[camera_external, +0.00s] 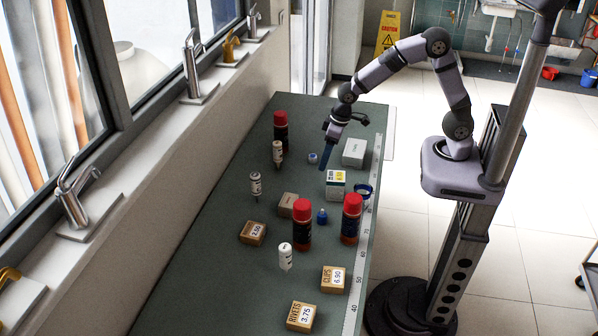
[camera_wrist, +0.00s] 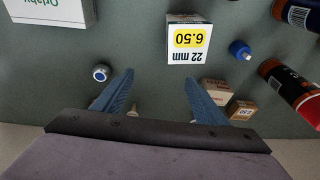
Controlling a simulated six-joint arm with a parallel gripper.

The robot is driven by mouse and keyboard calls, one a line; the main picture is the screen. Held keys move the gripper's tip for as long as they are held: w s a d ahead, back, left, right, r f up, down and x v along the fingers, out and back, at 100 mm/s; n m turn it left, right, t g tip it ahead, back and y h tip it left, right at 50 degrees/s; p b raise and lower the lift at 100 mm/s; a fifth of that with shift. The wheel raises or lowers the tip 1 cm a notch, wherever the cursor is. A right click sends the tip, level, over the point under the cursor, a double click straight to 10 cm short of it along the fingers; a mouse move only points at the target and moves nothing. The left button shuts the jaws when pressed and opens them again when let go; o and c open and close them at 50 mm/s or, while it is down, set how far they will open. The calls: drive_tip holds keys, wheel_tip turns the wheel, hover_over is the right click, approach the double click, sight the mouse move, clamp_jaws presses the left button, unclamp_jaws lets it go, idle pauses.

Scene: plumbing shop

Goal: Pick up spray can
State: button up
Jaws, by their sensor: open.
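Several dark spray cans with red caps stand on the green bench. In the external view, one (camera_external: 281,132) is at the far left, one (camera_external: 302,223) is near the middle, and one (camera_external: 351,218) is by the right edge. The wrist view shows two cans at its right side, one (camera_wrist: 286,85) with its red cap at the frame's edge and another (camera_wrist: 300,14) cut off at the top corner. My gripper (camera_external: 325,158) hangs over the far half of the bench, away from the two nearer cans. Its blue fingers (camera_wrist: 158,82) are spread, with no can between them.
A white box with a yellow label (camera_external: 335,184) stands between my gripper and the nearer cans. Small blue-capped bottles (camera_external: 322,215), white tubes (camera_external: 286,257) and priced cardboard boxes (camera_external: 334,279) are scattered around. A white box (camera_external: 353,152) sits far right. The window wall borders the left.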

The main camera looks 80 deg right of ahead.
drive_tip(key=s+a+r+m+t+y+p, duration=0.1)
drive_tip(key=a+r+m+t+y, duration=0.15)
drive_tip(key=a, duration=0.95)
drive_tip(key=s+a+r+m+t+y+p, duration=0.15)
drive_tip(key=a+r+t, duration=0.25)
drive_tip(key=a, duration=0.9)
drive_tip(key=n+t+b, duration=0.6)
drive_tip(key=n+b, duration=0.1)
approach(351, 215)
drive_tip(key=w+f, duration=0.4)
drive_tip(key=f, duration=0.1)
drive_tip(key=w+f, duration=0.2)
drive_tip(key=f, duration=0.1)
drive_tip(key=shift+w+d, duration=0.25)
drive_tip(key=shift+d, duration=0.15)
drive_tip(key=s+d+r+t+p, duration=0.1)
drive_tip(key=s+r+t, duration=0.1)
drive_tip(key=s+r, duration=0.15)
drive_tip(key=shift+p+x, duration=1.95)
drive_tip(key=shift+x, duration=1.4)
